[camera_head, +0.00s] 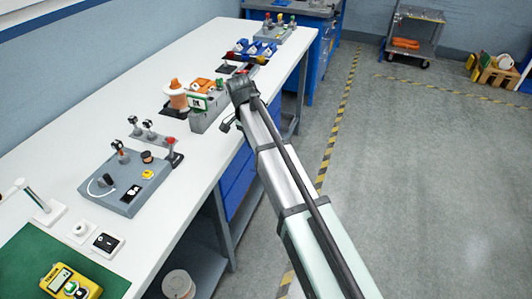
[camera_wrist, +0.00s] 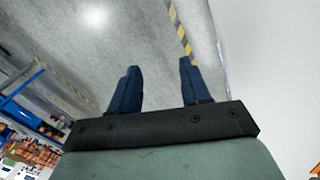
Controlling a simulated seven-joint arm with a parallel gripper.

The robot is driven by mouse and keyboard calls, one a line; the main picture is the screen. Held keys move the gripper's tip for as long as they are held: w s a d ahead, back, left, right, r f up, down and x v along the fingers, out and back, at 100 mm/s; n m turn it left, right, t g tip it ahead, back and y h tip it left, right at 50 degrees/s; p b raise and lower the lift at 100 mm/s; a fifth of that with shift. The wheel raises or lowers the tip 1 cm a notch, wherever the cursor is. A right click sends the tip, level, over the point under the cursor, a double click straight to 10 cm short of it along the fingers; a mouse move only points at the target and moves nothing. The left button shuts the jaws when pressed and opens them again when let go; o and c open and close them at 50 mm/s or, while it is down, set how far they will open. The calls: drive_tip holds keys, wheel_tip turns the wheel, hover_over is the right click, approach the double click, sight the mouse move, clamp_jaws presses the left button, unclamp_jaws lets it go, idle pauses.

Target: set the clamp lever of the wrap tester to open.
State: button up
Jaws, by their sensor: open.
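A grey panel-like device (camera_head: 125,182) on the white bench carries a black dial knob with a white arc, a small copper spool, a yellow button and upright posts. A second grey box (camera_head: 208,112) with a green-edged display stands farther back, beside my arm's end. I cannot tell for sure which is the wrap tester, and I cannot make out its clamp lever clearly. My gripper (camera_wrist: 157,84) shows in the wrist view with its two dark fingers apart and nothing between them. They face bare floor. In the head view its fingers are not clear.
The white bench (camera_head: 75,120) runs along the wall, its right edge near my arm. An orange spool (camera_head: 176,95) stands by the second box. A yellow meter (camera_head: 70,281) lies on a green mat (camera_head: 35,246). Grey floor (camera_head: 420,190) to the right is open.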

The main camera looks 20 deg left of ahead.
drive_tip(key=shift+w+d+f, duration=0.15)
drive_tip(key=shift+d+f, duration=0.6)
drive_tip(key=shift+f, duration=0.35)
drive_tip(key=shift+w+d+f, duration=0.15)
drive_tip(key=shift+d+f, duration=0.6)
drive_tip(key=shift+f, duration=0.3)
drive_tip(key=shift+n, duration=0.3)
